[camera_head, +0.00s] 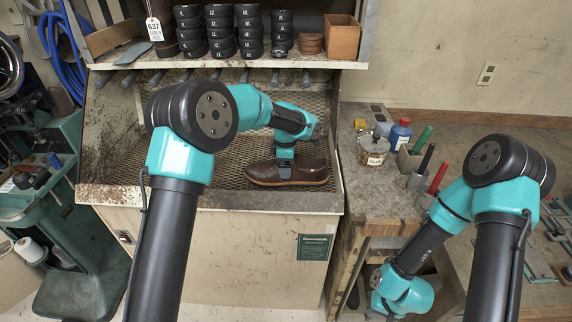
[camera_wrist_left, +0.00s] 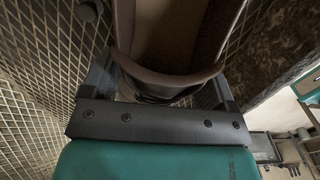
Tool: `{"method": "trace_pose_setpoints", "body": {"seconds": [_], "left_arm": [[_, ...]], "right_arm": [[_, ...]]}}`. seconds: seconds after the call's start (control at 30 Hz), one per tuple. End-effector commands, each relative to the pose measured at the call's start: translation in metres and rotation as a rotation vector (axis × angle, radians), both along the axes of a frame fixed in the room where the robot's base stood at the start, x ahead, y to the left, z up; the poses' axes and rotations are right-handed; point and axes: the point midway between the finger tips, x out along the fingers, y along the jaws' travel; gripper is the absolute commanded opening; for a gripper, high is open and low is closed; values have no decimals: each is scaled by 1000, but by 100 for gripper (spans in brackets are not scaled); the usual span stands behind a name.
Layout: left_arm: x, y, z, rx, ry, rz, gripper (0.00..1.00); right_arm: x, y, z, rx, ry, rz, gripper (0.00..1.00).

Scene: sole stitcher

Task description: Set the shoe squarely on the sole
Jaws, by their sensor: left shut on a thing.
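The mesh bed (camera_head: 235,150) has free room around the shoe. A shelf (camera_head: 230,62) with stacked black rings runs above it. A glue jar (camera_head: 373,148), a blue bottle (camera_head: 400,134) and several colored markers stand on the worktop (camera_head: 375,195) to the right.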

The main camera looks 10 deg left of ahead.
Motion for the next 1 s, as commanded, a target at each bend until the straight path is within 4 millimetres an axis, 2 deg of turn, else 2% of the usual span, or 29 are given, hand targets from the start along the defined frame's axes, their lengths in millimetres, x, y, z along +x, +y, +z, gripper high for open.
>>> {"method": "trace_pose_setpoints", "body": {"seconds": [0.23, 0.27, 0.43, 0.77, 1.0], "left_arm": [[0, 0, -1, 0, -1, 0, 49], [0, 0, -1, 0, -1, 0, 84], [0, 0, -1, 0, -1, 0, 100], [0, 0, 2, 0, -1, 0, 100], [0, 0, 29, -1, -2, 1, 100]], "right_arm": [[0, 0, 0, 0, 0, 0, 0], [0, 0, 0, 0, 0, 0, 0], [0, 0, 0, 0, 0, 0, 0], [0, 0, 0, 0, 0, 0, 0], [0, 0, 0, 0, 0, 0, 0]]}}
